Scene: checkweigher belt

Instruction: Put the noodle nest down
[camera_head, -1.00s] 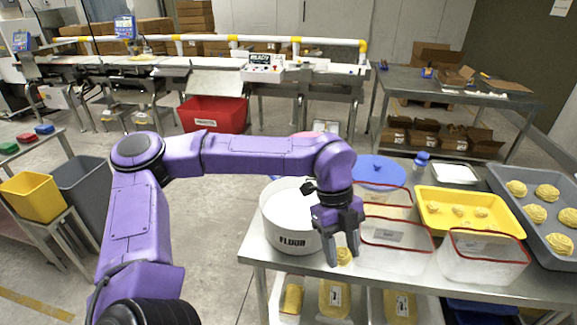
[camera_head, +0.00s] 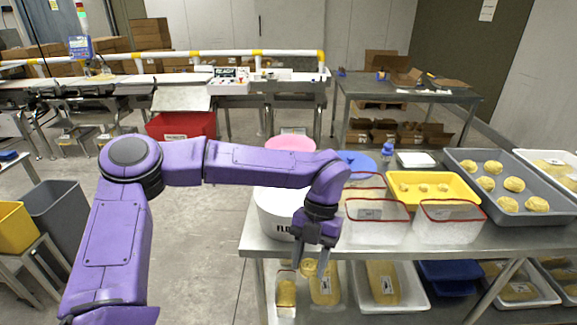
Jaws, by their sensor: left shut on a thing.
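My left gripper (camera_head: 311,258) points down at the front edge of the steel table (camera_head: 450,240), in front of the right side of the white flour tub (camera_head: 270,212). It is shut on a small yellow noodle nest (camera_head: 309,267), held between the fingertips. The nest shows against the lower shelf, just below the line of the table's front edge. No surface is seen touching it from below. My right gripper is not in view.
Red-rimmed clear containers (camera_head: 375,232) stand right of the gripper. A grey tray (camera_head: 545,200) with several larger nests lies at right.

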